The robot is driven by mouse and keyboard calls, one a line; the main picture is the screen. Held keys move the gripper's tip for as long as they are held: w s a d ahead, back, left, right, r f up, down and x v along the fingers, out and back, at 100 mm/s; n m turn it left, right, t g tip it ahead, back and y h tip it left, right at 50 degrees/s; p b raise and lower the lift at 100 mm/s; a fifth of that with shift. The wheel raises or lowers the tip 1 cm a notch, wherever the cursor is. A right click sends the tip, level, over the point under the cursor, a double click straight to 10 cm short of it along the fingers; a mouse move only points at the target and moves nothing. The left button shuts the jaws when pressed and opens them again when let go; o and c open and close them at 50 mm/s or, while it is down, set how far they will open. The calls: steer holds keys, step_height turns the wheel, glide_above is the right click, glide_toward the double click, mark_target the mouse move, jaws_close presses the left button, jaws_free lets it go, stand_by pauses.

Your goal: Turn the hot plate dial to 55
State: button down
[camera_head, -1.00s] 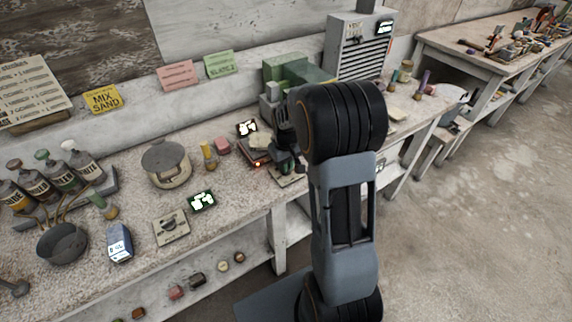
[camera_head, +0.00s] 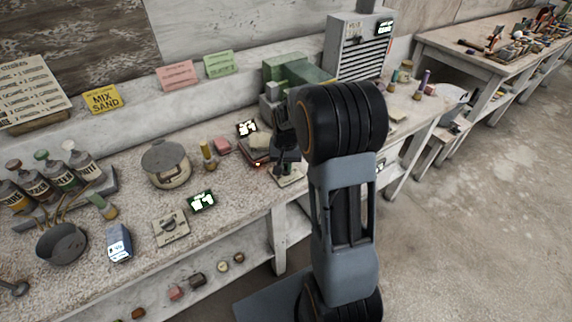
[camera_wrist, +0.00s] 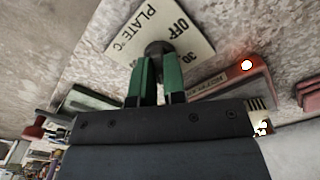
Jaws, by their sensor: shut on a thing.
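The dial plate (camera_wrist: 125,28) is a cream panel lettered "PLATE °C", with "OFF" and "30" readable in the wrist view. Its dark round knob (camera_wrist: 157,47) sits between the green fingertips of my gripper (camera_wrist: 158,64), which is shut on it. The fingers hide part of the scale, and I cannot read the pointer's setting. In the head view the dial plate (camera_head: 291,181) shows below my gripper (camera_head: 287,156) at the bench's front edge. The reddish hot plate (camera_head: 258,163) is just left of it. A lit display (camera_head: 247,128) stands behind, its digits unclear.
Left along the bench are a second dial plate (camera_head: 171,229), a green-lit display (camera_head: 201,201), a lidded pot (camera_head: 167,164) and a yellow-handled item (camera_head: 208,155). Green blocks (camera_head: 295,72) stand behind my gripper. A red light (camera_wrist: 247,65) glows beside the dial in the wrist view.

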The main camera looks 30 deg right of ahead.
mark_target(286, 166)
stand_by(0.4)
steer(key=c, duration=1.2)
jaws_free()
step_height(286, 166, up, 14)
steer(key=shift+f, duration=0.1)
steer(key=s+a+n+t, duration=0.1)
steer(key=s+a+n, duration=0.1)
steer(key=s, duration=0.3)
steer(key=s+a+n+t+p, duration=0.1)
steer(key=s+a+n, duration=0.1)
steer(key=s+a, duration=0.2)
steer(key=s+a+n+t, duration=0.1)
steer(key=s+a, duration=0.2)
steer(key=s, duration=0.4)
steer(key=shift+s+a+n+t+p, duration=0.1)
steer(key=shift+s+n+t+p, duration=0.2)
steer(key=shift+n, duration=0.1)
